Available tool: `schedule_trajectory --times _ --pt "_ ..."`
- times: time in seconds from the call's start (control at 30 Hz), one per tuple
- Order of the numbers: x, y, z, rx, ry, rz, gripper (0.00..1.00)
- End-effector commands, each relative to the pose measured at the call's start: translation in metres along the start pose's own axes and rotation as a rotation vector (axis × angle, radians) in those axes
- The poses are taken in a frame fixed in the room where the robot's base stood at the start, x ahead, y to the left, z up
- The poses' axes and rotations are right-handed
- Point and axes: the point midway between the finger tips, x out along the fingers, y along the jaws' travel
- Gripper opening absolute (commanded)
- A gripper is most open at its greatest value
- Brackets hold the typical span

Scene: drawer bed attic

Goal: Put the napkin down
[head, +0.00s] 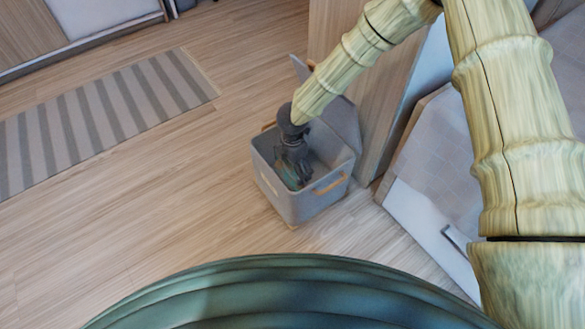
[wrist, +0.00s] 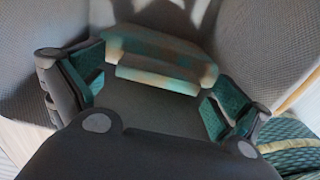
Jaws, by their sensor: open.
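My gripper (head: 292,168) reaches down inside a grey fabric box on the floor. In the wrist view my gripper (wrist: 152,92) is open, with its green-padded fingers spread to left and right. A folded teal and brown cloth, which looks like the napkin (wrist: 160,60), lies in the box beyond and between the fingers. I see a gap between it and each finger in this view. In the head view my gripper mostly hides the inside of the box, and I cannot tell the napkin from the finger pads there.
The grey box (head: 285,203) has tan handles and a raised lid (head: 345,122) at its back. A wooden panel (head: 345,50) stands right behind it. A white drawer with grey cloth (head: 435,165) is to the right. A striped rug (head: 100,120) lies left; the floor between is clear.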

Motion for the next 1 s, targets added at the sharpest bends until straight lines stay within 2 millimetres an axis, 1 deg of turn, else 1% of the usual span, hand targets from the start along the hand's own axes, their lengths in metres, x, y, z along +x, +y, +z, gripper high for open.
schedule_trajectory --times 0.03,0.4,0.5,0.6,0.7,1.0 --pt "-0.011 0.000 0.000 0.000 0.000 0.001 1.00" --pt "-0.079 0.000 0.000 0.001 0.000 0.002 1.00" --pt "-0.092 0.000 0.000 0.000 0.000 0.000 1.00" --pt "-0.101 0.000 0.000 0.001 0.000 0.001 1.00" --pt "-0.104 0.000 0.000 0.001 0.000 0.001 1.00" --pt "-0.104 0.000 0.000 0.000 0.000 0.000 1.00"
